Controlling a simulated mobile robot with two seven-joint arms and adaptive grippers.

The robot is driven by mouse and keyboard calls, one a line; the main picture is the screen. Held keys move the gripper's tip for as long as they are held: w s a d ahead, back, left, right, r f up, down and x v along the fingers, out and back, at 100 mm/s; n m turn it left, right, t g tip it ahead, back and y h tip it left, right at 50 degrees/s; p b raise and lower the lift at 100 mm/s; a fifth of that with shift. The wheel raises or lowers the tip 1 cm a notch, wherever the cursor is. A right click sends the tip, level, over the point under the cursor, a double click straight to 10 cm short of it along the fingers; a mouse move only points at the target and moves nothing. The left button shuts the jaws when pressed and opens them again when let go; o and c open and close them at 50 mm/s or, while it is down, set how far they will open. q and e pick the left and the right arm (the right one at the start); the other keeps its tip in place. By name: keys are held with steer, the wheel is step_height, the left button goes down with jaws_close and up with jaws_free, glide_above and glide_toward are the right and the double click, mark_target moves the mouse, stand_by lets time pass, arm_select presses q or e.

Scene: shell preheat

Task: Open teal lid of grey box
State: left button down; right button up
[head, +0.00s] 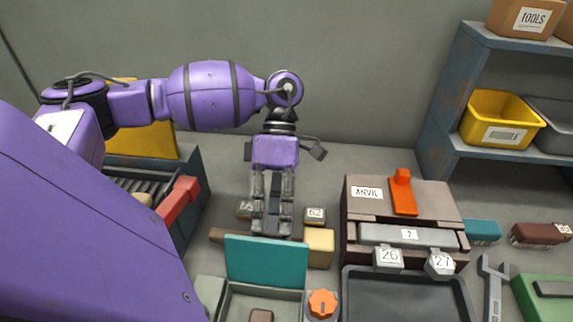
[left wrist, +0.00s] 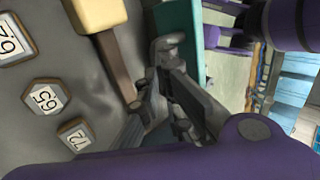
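The grey box (head: 213,293) is at the bottom of the head view. Its teal lid (head: 266,260) stands raised, roughly upright, along the back edge, and the inside shows. The lid also shows at the top of the left wrist view (left wrist: 194,28). My left gripper (head: 272,232) points down just behind the lid, its fingertips close to the lid's top edge. Whether they touch it I cannot tell. In the left wrist view its dark fingers are beside the lid, with nothing seen held; their spacing is unclear. My right gripper is not in view.
A brown piece (head: 262,316) lies in the box. An orange knob (head: 322,303) is at its right front. A wooden block (head: 319,248) and numbered pieces (head: 315,216) are near the gripper. The anvil unit (head: 440,195) and a dark tray (head: 405,295) stand to the right.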

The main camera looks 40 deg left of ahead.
arm_select(q)
steer(key=shift+s+d+f+g, duration=0.1)
steer(key=shift+s+f+g, duration=0.1)
steer(key=shift+f, duration=0.5)
steer(key=shift+s+d+f+g, duration=0.1)
steer(key=shift+s+f+g, duration=0.1)
steer(key=shift+f, duration=0.45)
steer(key=c, duration=1.8)
jaws_free()
steer(key=shift+w+a+f+h, duration=0.1)
steer(key=shift+w+h, duration=0.2)
steer(key=shift+c, duration=0.2)
steer(key=shift+s+r, duration=0.1)
steer(key=shift+r, duration=0.15)
steer(key=shift+w, duration=0.2)
steer(key=shift+a+r, duration=0.1)
steer(key=v, duration=1.2)
steer(key=shift+r, duration=0.2)
steer(key=shift+d, duration=0.2)
